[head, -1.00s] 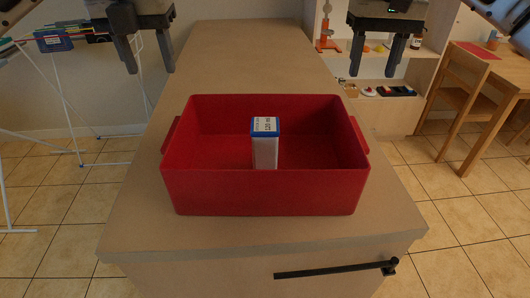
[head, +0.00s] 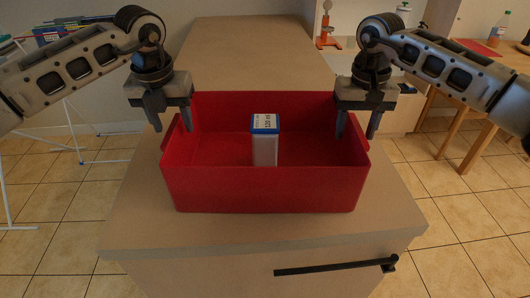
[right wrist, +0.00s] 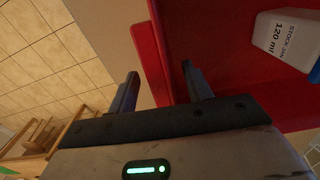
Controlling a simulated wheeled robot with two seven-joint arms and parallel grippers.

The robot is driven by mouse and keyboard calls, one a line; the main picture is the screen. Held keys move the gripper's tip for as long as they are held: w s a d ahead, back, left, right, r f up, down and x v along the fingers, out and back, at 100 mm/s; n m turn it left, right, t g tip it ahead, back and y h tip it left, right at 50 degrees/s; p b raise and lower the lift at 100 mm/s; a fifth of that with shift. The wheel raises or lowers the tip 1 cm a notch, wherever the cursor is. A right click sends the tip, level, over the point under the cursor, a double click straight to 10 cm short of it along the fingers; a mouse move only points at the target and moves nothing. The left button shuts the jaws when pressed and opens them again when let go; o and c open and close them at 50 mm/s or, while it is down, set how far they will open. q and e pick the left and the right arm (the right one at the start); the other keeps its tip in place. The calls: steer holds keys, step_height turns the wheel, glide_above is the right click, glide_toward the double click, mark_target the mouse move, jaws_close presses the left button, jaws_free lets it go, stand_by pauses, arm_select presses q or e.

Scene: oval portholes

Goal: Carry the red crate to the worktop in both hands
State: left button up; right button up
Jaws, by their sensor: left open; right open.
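The red crate (head: 265,192) stands upright on a brown cardboard-coloured surface, with a handle on each end. A white bottle or box with a blue top (head: 264,147) stands inside it, labelled 120 ml in the right wrist view (right wrist: 285,42). My left gripper (head: 173,130) is open, pointing down at the crate's left end. My right gripper (head: 356,136) is open, pointing down at the right end. In the right wrist view the right handle (right wrist: 149,62) lies ahead, between the lines of the two open fingers (right wrist: 162,90). Contact cannot be told.
The surface (head: 240,50) runs back clear behind the crate. A black bar handle (head: 335,268) is on its front face. A drying rack (head: 75,110) stands at the left, and a wooden table and chair (head: 470,100) at the right. Tiled floor lies on both sides.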

arm_select(q)
steer(key=shift+f, duration=0.55)
arm_select(e)
steer(key=shift+f, duration=0.55)
arm_select(q)
jaws_close()
arm_select(e)
jaws_close()
arm_select(q)
steer(key=shift+w+r, duration=0.1)
steer(key=shift+r, duration=0.1)
arm_select(e)
steer(key=shift+r, duration=0.2)
